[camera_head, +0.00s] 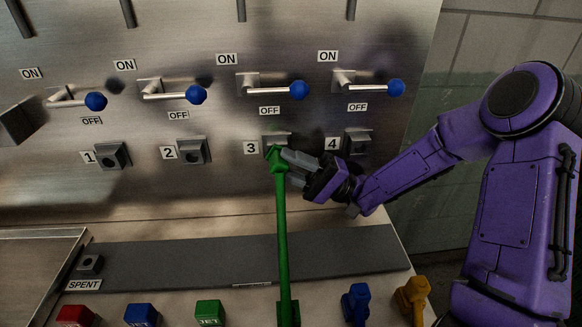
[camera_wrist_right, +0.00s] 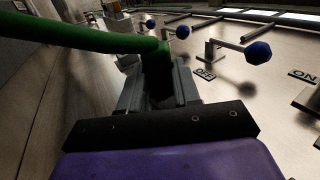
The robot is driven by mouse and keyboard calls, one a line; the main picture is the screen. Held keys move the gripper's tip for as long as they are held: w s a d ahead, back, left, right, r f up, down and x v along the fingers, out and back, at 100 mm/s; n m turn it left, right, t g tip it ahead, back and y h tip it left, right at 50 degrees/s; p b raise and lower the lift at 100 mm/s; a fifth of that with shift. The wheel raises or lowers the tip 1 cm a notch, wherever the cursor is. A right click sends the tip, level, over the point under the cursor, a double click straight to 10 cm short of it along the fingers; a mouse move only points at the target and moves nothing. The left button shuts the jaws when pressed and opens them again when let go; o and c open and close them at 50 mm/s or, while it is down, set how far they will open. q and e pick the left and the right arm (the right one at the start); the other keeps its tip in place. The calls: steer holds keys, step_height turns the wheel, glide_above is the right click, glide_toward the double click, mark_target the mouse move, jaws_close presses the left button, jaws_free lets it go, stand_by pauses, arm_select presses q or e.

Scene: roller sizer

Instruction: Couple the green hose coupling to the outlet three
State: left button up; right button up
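The green hose coupling (camera_head: 277,160) is at the top of a green hose (camera_head: 282,240) that hangs down from it. My right gripper (camera_head: 284,162) is shut on the coupling, directly in front of outlet three (camera_head: 275,139), whose grey block shows just behind and above it. I cannot tell whether the coupling touches the outlet or is seated. In the right wrist view the coupling (camera_wrist_right: 165,60) sits between the gripper's fingers, with the hose (camera_wrist_right: 70,30) running off to the left. My left gripper is not in view.
Outlets one (camera_head: 113,156), two (camera_head: 194,151) and four (camera_head: 357,143) are empty. Blue-knobbed levers (camera_head: 299,90) stand out above the outlets. A dark ledge (camera_head: 180,263) runs below. Blue (camera_head: 356,303) and yellow (camera_head: 411,297) couplings stand at the front right; a SPENT socket (camera_head: 90,263) is left.

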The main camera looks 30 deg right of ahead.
steer(key=o, duration=0.4)
steer(key=shift+o, duration=0.2)
steer(key=b+v, duration=0.2)
steer(key=v, duration=0.5)
steer(key=shift+d, duration=0.2)
steer(key=shift+s+f, duration=0.15)
steer(key=shift+s, duration=0.05)
